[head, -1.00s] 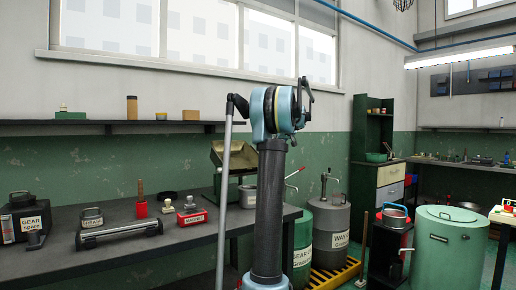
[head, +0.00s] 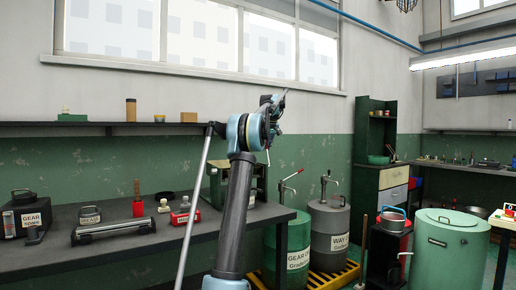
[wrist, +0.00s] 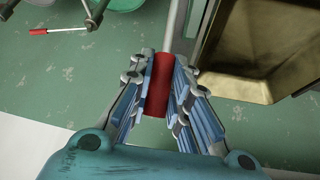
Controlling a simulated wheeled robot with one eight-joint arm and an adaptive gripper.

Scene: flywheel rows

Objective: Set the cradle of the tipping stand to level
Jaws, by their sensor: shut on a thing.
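The tipping stand (head: 217,190) stands at the right end of the dark bench in the head view, partly hidden behind my arm. Its cradle (wrist: 265,45) shows in the wrist view as a tan open tray at upper right. In the head view my arm hides part of the cradle, so its exact tilt cannot be told. My gripper (wrist: 160,90) is shut on a red handle (wrist: 158,78) at the end of a grey rod (wrist: 176,25), beside the cradle. In the head view the grip itself cannot be made out.
On the bench (head: 150,245) stand a gear spare case (head: 27,215), a grease tin (head: 90,215) and a red can (head: 185,212). Drums (head: 328,235) with pumps stand to the right of the bench. A shelf (head: 100,125) runs along the wall above.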

